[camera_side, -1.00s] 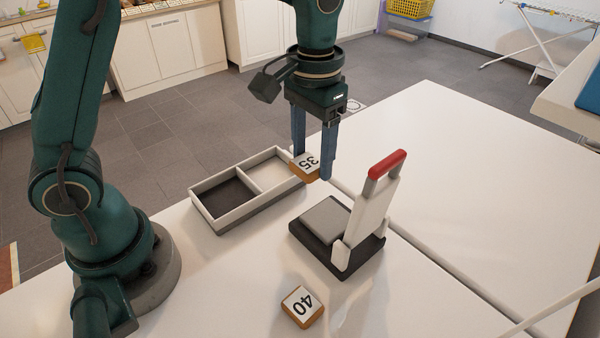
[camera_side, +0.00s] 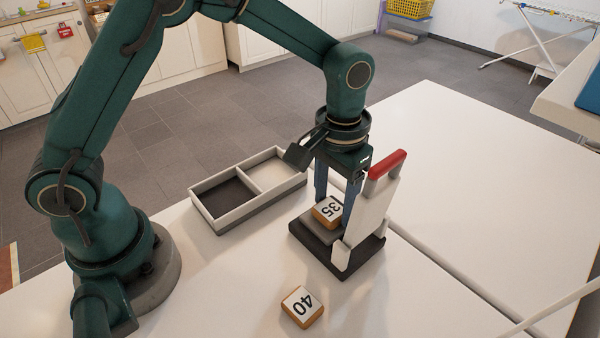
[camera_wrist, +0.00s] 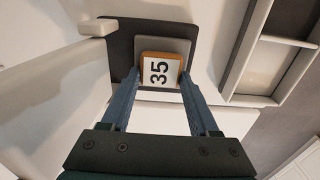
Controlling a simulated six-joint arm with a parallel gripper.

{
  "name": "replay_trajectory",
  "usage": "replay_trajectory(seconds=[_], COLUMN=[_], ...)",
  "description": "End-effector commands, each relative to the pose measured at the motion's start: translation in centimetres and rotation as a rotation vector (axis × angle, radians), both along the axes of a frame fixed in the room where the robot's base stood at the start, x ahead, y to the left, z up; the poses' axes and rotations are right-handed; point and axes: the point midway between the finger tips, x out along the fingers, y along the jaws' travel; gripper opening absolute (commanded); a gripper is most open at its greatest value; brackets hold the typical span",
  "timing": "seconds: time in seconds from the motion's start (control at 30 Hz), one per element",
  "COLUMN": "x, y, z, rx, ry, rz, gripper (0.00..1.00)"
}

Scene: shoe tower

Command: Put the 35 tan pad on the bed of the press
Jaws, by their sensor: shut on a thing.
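The tan pad marked 35 (camera_side: 328,210) is between the fingers of my gripper (camera_side: 335,200), which is shut on it. In the side view the pad is low over the grey bed of the press (camera_side: 314,229); I cannot tell whether it touches. In the wrist view the 35 pad (camera_wrist: 160,72) lies within the outline of the grey bed (camera_wrist: 168,45), between my fingertips (camera_wrist: 160,78). The press (camera_side: 367,222) has a dark base, a white upright and a red handle (camera_side: 387,165), close to the right of my gripper.
A second tan pad marked 40 (camera_side: 302,307) lies on the white table in front of the press. A two-compartment tray (camera_side: 228,218) stands to the left, one compartment dark and one light. The table right of the press is clear.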

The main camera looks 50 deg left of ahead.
Motion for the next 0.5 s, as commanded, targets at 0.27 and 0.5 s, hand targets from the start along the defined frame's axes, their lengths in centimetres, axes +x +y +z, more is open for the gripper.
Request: replay_trajectory(seconds=[0.27,0.5], x=[-0.02,0.01], y=[0.01,0.01], z=[-0.25,-0.10], rx=[0.000,0.000], ry=[0.001,0.000], rz=[0.000,0.000], gripper=[0.91,0.91])
